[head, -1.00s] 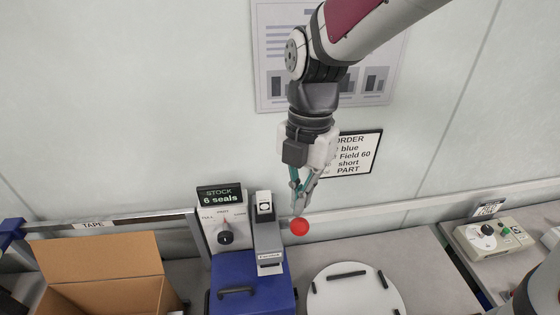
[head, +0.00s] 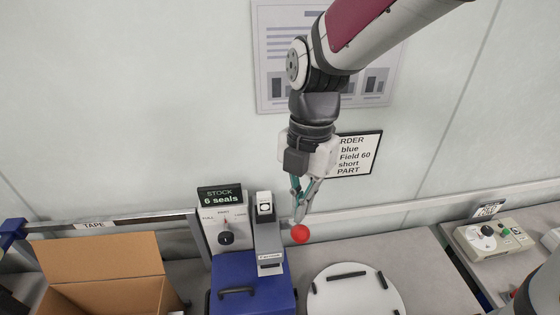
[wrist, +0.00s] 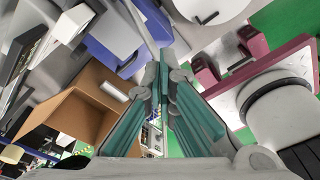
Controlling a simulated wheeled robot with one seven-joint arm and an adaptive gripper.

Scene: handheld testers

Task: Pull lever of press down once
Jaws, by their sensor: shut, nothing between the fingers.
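The press (head: 268,240) is a grey upright column with a blue base (head: 255,295) at the lower middle of the head view. Its lever ends in a red ball knob (head: 301,234) on the column's right side. My gripper (head: 299,219) points down with its fingers shut and empty. The fingertips are at the top of the red knob and seem to touch it; exact contact is hard to tell. In the wrist view the closed fingers (wrist: 163,62) meet by a thin grey bar, and the blue base (wrist: 112,38) is behind; the red knob is not visible there.
A dial panel (head: 226,236) under a "6 seals" sign (head: 220,195) stands left of the press. An open cardboard box (head: 95,290) is at lower left. A round white plate (head: 355,295) lies to the right. A tester (head: 490,237) sits at far right. The wall is close behind.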

